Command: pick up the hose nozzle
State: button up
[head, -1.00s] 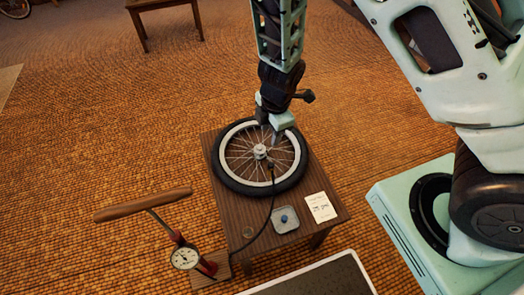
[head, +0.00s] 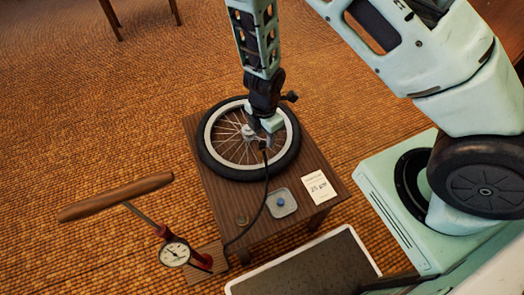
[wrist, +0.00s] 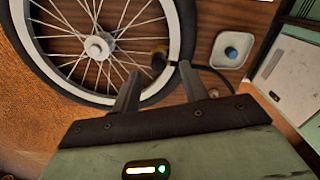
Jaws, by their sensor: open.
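The hose nozzle (wrist: 160,57), dark with a brass-coloured band, lies at the tyre and spoke ends of the bicycle wheel (wrist: 174,40). In the head view the nozzle (head: 263,146) is small and partly hidden by my gripper. My gripper (wrist: 158,71) is open and empty. In the wrist view the nozzle shows between and just beyond its fingertips; I cannot tell the height gap. In the head view my gripper (head: 265,134) is over the near right part of the wheel. The black hose (head: 263,205) runs from the nozzle to the pump.
The wheel lies flat on a small wooden table (head: 222,200). A small tray (head: 292,209) with a blue piece, a white card (head: 321,186) and a coin-like disc (head: 242,220) are also there. A red pump with gauge (head: 174,251) stands at front left. A dark-topped, white-edged panel (head: 300,270) is in front.

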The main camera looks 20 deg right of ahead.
aim_at(263, 144)
notch_tip(263, 144, down, 5)
jog(key=b, duration=0.3)
jog(key=shift+w+a+f+b, duration=0.1)
jog(key=shift+a+f+b, duration=0.05)
jog(key=shift+b, duration=0.2)
grip_shut()
